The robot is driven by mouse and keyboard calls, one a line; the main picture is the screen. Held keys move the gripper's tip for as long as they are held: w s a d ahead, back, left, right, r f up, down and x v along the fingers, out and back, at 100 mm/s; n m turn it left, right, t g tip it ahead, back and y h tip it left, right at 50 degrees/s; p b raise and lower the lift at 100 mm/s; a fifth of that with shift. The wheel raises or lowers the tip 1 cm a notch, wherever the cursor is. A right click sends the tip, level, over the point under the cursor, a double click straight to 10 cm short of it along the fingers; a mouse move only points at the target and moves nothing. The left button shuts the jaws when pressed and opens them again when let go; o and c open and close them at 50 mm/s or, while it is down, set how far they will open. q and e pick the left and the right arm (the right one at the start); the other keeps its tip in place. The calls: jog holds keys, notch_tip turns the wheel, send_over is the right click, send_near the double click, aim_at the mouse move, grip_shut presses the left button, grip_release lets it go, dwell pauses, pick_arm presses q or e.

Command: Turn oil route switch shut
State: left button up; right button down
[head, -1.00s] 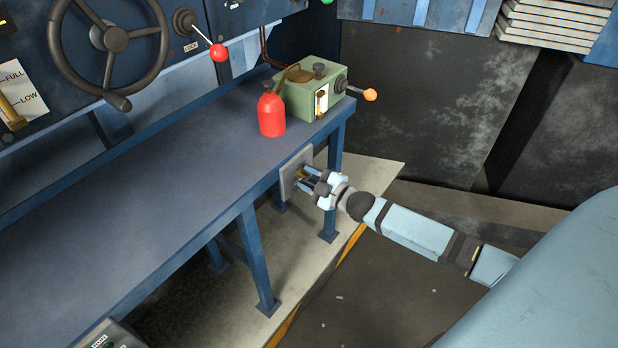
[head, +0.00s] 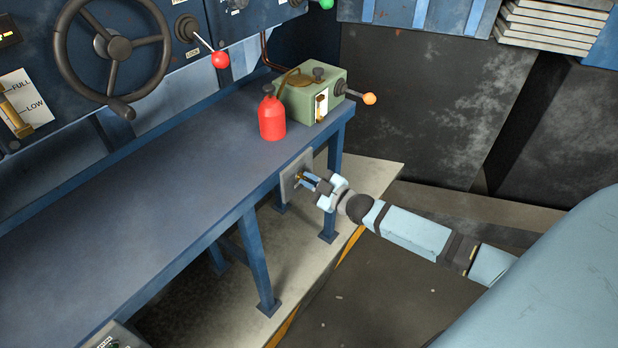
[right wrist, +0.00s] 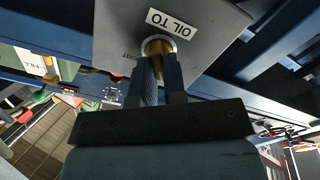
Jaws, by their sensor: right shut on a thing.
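The oil route switch is a small brass-coloured knob on a grey plate (head: 291,184) fixed to the front edge of the blue bench. In the right wrist view the brass switch (right wrist: 158,48) sits below a white "OIL TO" label (right wrist: 172,20). My right gripper (head: 307,180) reaches the plate from the right and its fingers are shut on the switch. In the right wrist view the fingers of the right gripper (right wrist: 158,78) lie close together over the knob and hide part of it. My left gripper is not in view.
On the blue bench (head: 130,220) stand a red oil can (head: 272,118) and a green box (head: 312,95) with an orange-knobbed lever (head: 369,99). A black handwheel (head: 118,46) and a red-knobbed lever (head: 220,60) are on the wall panel. Bench legs stand below the plate.

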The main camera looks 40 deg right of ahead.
jog(key=shift+r+m+p, duration=0.15)
jog(key=shift+m+p, duration=0.2)
jog(key=shift+m, duration=0.55)
jog(key=m+p, duration=0.1)
jog(key=m, duration=0.2)
jog(key=shift+d, duration=0.15)
jog(key=shift+m, duration=1)
jog(key=c, duration=1.2)
grip_release()
jog(key=v, duration=1.3)
jog(key=shift+s+d, duration=0.25)
jog(key=shift+s, duration=0.05)
